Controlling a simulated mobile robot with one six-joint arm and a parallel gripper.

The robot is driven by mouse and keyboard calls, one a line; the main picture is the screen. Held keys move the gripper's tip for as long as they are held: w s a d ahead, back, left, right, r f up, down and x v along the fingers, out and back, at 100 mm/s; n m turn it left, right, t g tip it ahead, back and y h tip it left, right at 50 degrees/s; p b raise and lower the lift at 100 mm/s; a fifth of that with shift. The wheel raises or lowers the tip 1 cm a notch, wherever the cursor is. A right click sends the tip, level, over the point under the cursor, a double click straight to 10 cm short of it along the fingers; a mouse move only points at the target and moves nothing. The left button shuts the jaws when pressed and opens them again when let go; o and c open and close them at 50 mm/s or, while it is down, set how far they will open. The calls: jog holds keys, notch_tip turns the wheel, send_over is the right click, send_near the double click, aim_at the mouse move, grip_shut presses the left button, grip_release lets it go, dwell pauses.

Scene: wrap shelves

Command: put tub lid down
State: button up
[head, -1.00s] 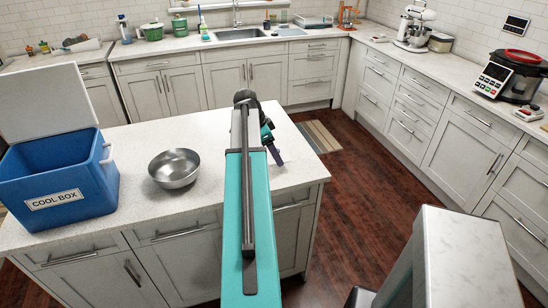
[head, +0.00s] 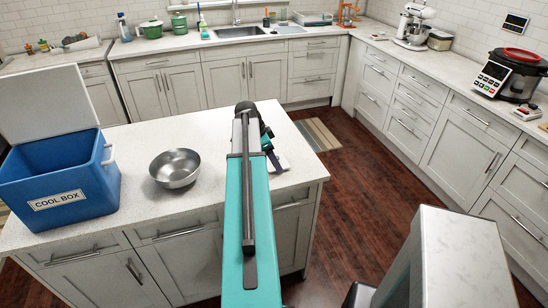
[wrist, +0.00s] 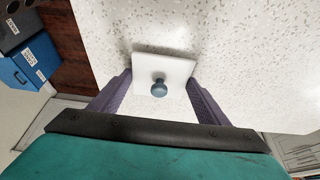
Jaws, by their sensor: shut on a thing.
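The tub lid (wrist: 170,66) is a white square plate with a round blue-grey knob (wrist: 158,88). In the wrist view it lies between the two purple fingers of my gripper (wrist: 160,80), which is shut on it. The speckled white counter (wrist: 245,60) is just beyond the lid. I cannot tell whether the lid touches it. In the head view my gripper is over the right part of the island counter (head: 130,142), mostly hidden by my arm, and a white piece of the lid (head: 281,162) shows beside it.
A metal bowl (head: 175,169) and an open blue cool box (head: 60,187) stand on the island's left side. The wrist view shows a blue box (wrist: 30,65) and a dark box (wrist: 15,28) at upper left. The island's right edge is close.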

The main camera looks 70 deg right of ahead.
jog(key=shift+f, duration=0.1)
jog(key=o, duration=1)
jog(key=shift+o, duration=0.2)
jog(key=shift+r, duration=0.25)
jog(key=b+v, duration=0.3)
jog(key=v, duration=0.8)
jog(key=shift+w+r, duration=0.2)
jog(key=shift+r, duration=0.15)
jog(key=shift+a, duration=0.15)
